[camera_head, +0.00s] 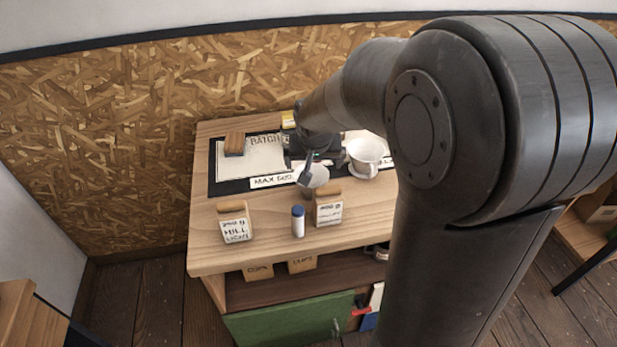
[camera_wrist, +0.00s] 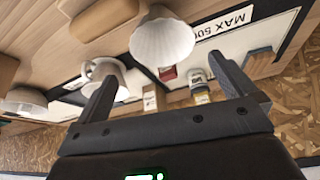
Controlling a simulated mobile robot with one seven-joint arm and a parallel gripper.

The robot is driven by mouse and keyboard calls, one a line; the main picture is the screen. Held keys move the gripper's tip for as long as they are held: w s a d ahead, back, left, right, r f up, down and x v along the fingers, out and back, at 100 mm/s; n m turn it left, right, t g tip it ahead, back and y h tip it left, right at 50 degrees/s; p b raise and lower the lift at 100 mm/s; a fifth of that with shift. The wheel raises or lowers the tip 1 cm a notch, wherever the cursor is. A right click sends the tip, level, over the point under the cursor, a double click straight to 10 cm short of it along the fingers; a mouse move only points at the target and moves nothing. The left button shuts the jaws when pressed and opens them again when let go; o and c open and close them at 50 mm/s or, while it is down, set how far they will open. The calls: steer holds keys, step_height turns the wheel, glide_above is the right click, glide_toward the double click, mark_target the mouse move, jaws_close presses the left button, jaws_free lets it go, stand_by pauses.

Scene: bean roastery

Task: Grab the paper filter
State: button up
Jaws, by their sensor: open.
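The white fluted paper filter (camera_wrist: 162,43) shows in the wrist view, just above the gap between the fingertips. In the head view the paper filter (camera_head: 320,177) is a pale shape at the front edge of the dark mat, partly hidden by my gripper. My gripper (camera_wrist: 164,70) is open and empty, with one finger to each side of the filter's line. In the head view my gripper (camera_head: 308,178) points down over the table beside the filter. I see no clear contact between them.
A white cup (camera_head: 366,155) stands close at the right. A wooden block (camera_head: 234,144) lies on the white sheet. Two labelled wooden-topped bags (camera_head: 235,226) (camera_head: 329,210) and a blue-capped vial (camera_head: 298,221) stand in front. The table's front left corner is clear.

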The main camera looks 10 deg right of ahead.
glide_toward(311, 184)
steer(key=x, duration=0.5)
steer(key=shift+w+f, duration=0.3)
steer(key=shift+f, duration=0.3)
steer(key=c, duration=0.9)
